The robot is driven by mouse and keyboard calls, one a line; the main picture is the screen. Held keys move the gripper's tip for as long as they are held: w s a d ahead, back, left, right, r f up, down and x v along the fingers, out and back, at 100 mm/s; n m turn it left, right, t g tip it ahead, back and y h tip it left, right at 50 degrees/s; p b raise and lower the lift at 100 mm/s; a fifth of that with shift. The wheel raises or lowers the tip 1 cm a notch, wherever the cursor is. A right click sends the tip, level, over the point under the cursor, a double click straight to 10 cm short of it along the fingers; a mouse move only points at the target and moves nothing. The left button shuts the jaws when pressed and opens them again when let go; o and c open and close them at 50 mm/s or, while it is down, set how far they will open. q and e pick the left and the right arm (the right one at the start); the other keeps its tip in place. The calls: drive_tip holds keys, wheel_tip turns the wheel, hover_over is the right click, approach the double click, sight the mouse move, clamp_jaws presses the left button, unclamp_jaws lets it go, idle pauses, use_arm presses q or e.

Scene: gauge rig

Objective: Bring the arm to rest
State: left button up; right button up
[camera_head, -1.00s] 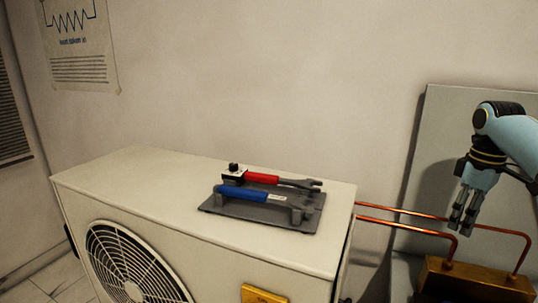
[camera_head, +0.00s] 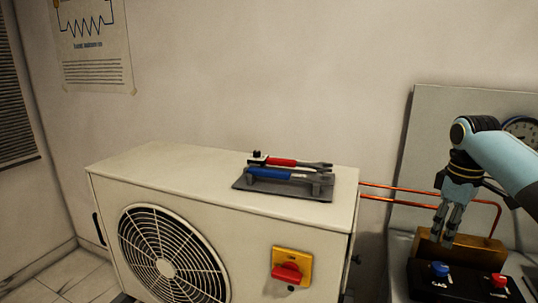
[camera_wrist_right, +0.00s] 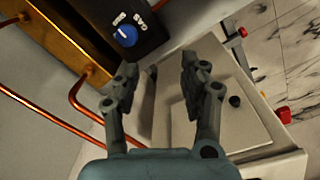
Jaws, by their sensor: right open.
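My right gripper (camera_head: 447,240) points down in front of the brass block (camera_head: 485,247), at the right of the head view. In the right wrist view its two fingers (camera_wrist_right: 163,88) stand apart with nothing between them. The black box (camera_head: 465,283) with a blue knob (camera_head: 439,269) and a red knob (camera_head: 499,280) is below the gripper in the head view. In the right wrist view the blue knob (camera_wrist_right: 124,36) shows beyond the fingers, at upper left. My left gripper is out of view.
A white fan unit (camera_head: 130,170) stands at left. A grey tray (camera_head: 260,187) on top holds a red-handled wrench (camera_head: 282,162) and a blue-handled wrench (camera_head: 270,173). Copper pipes (camera_head: 400,188) run toward the brass block. A gauge (camera_head: 522,128) is partly hidden behind my arm.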

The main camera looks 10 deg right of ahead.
drive_tip(key=s+a+f+m+t, duration=0.1)
drive_tip(key=s+a+f, duration=0.3)
drive_tip(key=s+a, duration=0.15)
drive_tip(key=s+a+f, duration=0.4)
drive_tip(key=s+a, duration=0.1)
drive_tip(key=s, duration=0.2)
drive_tip(key=s+a+r+m+t, duration=0.1)
drive_tip(key=s+a+r+m, duration=0.2)
drive_tip(key=s, duration=0.6)
drive_tip(key=s+a+r+m+t, duration=0.1)
drive_tip(key=s+a+r, duration=0.25)
drive_tip(key=s, duration=0.55)
wheel_tip(320, 180, down, 35)
drive_tip(key=s+d+g+b, duration=0.1)
drive_tip(key=d+b, duration=0.1)
drive_tip(key=b, duration=0.7)
use_arm(q)
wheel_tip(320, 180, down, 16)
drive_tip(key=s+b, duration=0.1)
drive_tip(key=b, duration=0.6)
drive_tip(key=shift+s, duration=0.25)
use_arm(e)
drive_tip(key=s+f+g, duration=0.1)
drive_tip(key=s+f, duration=1.8)
drive_tip(key=f, duration=0.4)
drive_tip(key=shift+d+f, duration=0.3)
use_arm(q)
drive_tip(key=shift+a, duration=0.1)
